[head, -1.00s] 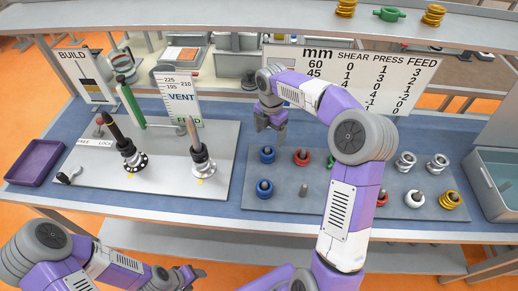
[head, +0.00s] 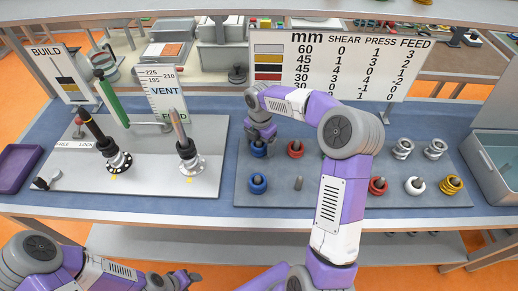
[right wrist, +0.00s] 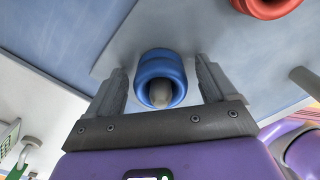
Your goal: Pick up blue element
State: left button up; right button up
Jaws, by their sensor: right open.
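A blue ring-shaped element (head: 258,150) stands on a peg at the back left of the grey pegboard (head: 335,196). A second blue element (head: 257,184) stands in front of it. My right gripper (head: 262,136) is open, just over the back blue element, and partly covers it in the head view. In the right wrist view, a blue element (right wrist: 160,68) with a grey peg in it lies between the two open fingers, with gaps showing on both sides. My left gripper (head: 188,279) is low at the bottom of the head view; its jaws are too small to read.
A red element (head: 295,149) stands right of the back blue one. Bare peg (head: 298,183), then red, white and yellow elements stand along the front row. A light plate (head: 150,180) with two upright spindles is left, a teal bin (head: 490,165) right. My right arm hides the board's middle.

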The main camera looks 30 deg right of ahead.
jog(key=shift+r, duration=0.1)
jog(key=c, duration=1.2)
